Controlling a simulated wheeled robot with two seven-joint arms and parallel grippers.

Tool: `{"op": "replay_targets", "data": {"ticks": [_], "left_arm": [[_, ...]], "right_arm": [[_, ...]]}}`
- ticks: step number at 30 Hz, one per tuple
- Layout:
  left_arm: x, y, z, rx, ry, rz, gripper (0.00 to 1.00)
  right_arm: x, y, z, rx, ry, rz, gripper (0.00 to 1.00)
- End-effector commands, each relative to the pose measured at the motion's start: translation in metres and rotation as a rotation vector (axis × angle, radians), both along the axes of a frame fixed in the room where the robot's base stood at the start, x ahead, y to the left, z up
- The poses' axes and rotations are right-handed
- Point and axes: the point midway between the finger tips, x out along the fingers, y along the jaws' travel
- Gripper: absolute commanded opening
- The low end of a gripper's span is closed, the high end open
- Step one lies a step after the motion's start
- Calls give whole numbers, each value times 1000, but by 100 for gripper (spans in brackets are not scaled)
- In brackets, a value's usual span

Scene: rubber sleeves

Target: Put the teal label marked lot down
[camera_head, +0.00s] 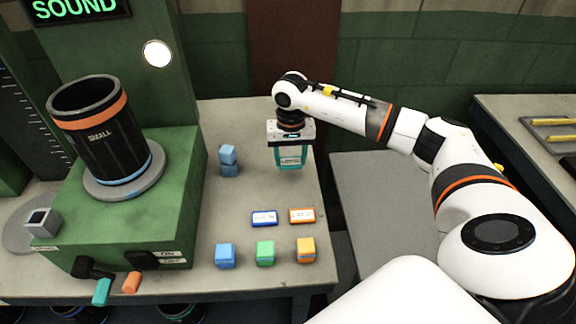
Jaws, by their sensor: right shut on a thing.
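The teal label (290,160) shows as a small teal-edged tag with a pale, written face that is too small to read. My right gripper (290,166) points down over the back right part of the grey table and is shut on this label. The gripper body hides its upper part. I cannot tell whether the label's lower edge touches the table. My left gripper is not in view.
A blue label (264,218) and an orange label (302,216) lie in front. Blue (225,256), green (265,253) and orange (306,251) blocks stand nearer. Two stacked blue blocks (229,160) stand left. A green machine (170,200) carries a black sleeve (97,140).

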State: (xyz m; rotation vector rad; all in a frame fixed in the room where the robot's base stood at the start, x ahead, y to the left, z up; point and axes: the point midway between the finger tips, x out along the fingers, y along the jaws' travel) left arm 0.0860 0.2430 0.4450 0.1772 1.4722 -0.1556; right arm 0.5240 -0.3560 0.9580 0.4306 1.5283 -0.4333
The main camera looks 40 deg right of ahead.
Motion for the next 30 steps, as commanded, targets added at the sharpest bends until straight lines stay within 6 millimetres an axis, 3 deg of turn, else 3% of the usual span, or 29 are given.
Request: {"op": "replay_targets", "data": {"ticks": [12,22,23,24,27,30], "left_arm": [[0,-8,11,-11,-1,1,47],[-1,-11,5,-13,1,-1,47],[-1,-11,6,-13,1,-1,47],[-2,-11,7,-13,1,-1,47],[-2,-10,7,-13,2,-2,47],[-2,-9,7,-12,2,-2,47]], "right_arm": [[0,1,-43,1,1,1,32],[0,0,-47,0,-1,1,32],[0,0,-47,0,-1,1,55],[0,0,-46,0,-1,1,62],[0,0,-46,0,-1,1,75],[0,1,-46,0,-1,1,75]]}}
